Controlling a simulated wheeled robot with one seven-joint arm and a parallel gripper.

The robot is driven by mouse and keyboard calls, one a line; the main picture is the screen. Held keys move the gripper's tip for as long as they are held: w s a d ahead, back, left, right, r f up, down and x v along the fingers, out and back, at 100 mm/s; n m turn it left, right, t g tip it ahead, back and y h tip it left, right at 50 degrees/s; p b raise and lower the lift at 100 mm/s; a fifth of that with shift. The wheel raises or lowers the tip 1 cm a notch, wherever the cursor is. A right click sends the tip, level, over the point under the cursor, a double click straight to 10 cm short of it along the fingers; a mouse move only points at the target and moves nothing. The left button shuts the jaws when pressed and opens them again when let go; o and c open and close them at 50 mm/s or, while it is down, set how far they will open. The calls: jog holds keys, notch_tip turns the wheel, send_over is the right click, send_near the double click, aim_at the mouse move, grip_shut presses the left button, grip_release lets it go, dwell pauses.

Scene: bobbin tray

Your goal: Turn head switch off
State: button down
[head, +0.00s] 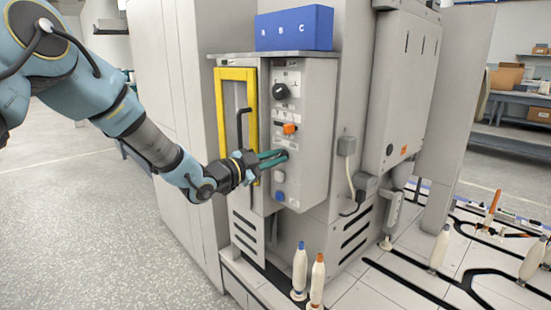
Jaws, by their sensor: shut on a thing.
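A grey control panel (319,120) stands on the front of a grey machine. My gripper (277,158) reaches in from the left, with its teal fingers shut on a small dark knob (285,154) on the panel. The fingers hide most of this knob, so I cannot read its setting. Above it is an orange switch (289,129), and higher up a round black knob (281,91). A blue button (280,196) sits below my fingers. The labels are too small to read, so I cannot tell which control is the head switch.
A yellow-framed door (222,98) with a black handle (240,125) is just left of the panel. Several bobbins, such as a blue-tipped one (300,270), stand below on the machine bed. The floor at left is clear.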

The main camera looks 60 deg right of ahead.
jog(key=shift+n, duration=0.3)
jog(key=n, duration=0.3)
jog(key=shift+w+p, duration=0.1)
jog(key=shift+p, duration=0.3)
jog(key=n+p, duration=0.1)
jog(key=n, duration=0.3)
jog(key=shift+w, duration=0.1)
jog(key=shift+w+n+p, duration=0.1)
jog(key=shift+n+p, duration=1.2)
jog(key=shift+n, duration=2.9)
jog(key=shift+f, duration=0.1)
jog(key=c, duration=0.9)
grip_release()
jog(key=shift+d, duration=0.1)
jog(key=shift+o, duration=0.2)
